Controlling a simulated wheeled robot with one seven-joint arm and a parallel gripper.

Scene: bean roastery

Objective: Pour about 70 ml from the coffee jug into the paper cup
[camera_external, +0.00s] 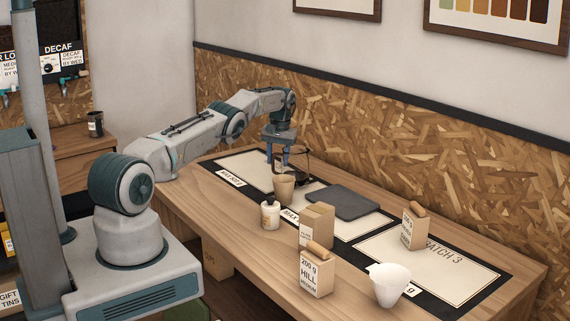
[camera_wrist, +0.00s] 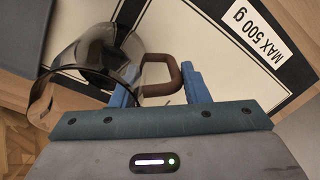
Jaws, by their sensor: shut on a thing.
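The coffee jug (camera_wrist: 108,62) is dark clear glass with a brown handle (camera_wrist: 172,72) and dark liquid inside; its level is unclear. In the wrist view, the handle sits between the blue fingers of my gripper (camera_wrist: 158,90), which is shut on it. In the external view, my gripper (camera_external: 277,162) points down over the far left of the table, and the jug (camera_external: 303,166) shows only partly beside the fingers. The tan paper cup (camera_external: 284,189) stands upright just in front of them. Its inside is hidden, and I cannot make it out in the wrist view.
A small pale bottle (camera_external: 270,214) stands close to the cup. A dark slab (camera_external: 343,201) lies to the right. Cardboard bags (camera_external: 316,226), (camera_external: 316,272), (camera_external: 414,228) and a white pitcher (camera_external: 389,285) stand farther right. The wood-chip wall (camera_external: 400,130) runs behind the table.

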